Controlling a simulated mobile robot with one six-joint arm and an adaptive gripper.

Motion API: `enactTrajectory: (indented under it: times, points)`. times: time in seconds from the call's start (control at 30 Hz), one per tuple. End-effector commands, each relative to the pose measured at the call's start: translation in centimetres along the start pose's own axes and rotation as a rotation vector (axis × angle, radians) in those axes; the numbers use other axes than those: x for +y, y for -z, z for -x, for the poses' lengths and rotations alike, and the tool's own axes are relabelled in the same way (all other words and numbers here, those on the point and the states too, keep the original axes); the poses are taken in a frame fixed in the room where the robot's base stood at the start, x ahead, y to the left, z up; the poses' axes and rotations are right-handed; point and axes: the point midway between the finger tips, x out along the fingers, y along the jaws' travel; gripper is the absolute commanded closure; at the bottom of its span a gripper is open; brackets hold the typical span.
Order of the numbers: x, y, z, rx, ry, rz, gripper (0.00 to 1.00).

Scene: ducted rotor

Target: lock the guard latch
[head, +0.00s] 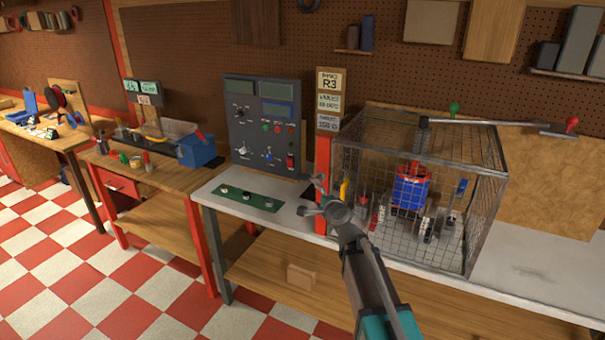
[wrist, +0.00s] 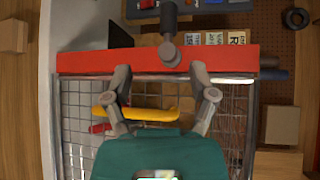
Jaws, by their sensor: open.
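The guard is a wire-mesh cage (head: 440,160) on the pale bench, with a red post (head: 323,158) at its left front edge. In the wrist view the red post (wrist: 90,62) runs across the picture, and a dark grey lever with a round knob (wrist: 169,48), seemingly the guard latch, lies across it. A yellow handle (wrist: 150,113) shows beside the post at the mesh; I cannot tell which side of the mesh it is on. My gripper (head: 311,196) is open in front of the post. In the wrist view its fingertips (wrist: 164,74) are spread either side of the knob, with nothing between them gripped.
A rotor stand with a blue and red body (head: 411,188) is inside the cage. A long arm with a red knob (head: 572,124) extends above the cage. Bench space at right is clear.

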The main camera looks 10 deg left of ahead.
Motion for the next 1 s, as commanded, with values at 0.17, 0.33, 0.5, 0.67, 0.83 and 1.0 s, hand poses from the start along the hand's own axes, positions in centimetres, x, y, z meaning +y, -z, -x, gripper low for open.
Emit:
enactTrajectory:
  times: [0.17,0.33,0.5,0.67,0.83,1.0]
  points:
    - [-0.9,0.0,-0.5,0.020,0.032,-0.051,0.27]
    - [-0.9,0.0,-0.4,0.020,0.032,-0.051,0.27]
    - [-0.9,0.0,-0.5,0.019,0.031,-0.050,0.27]
    - [-0.9,0.0,-1.0,0.019,0.031,-0.049,0.27]
    - [-0.9,0.0,-2.5,0.018,0.030,-0.047,0.27]
    - [-0.9,0.0,-4.7,0.017,0.030,-0.048,0.27]
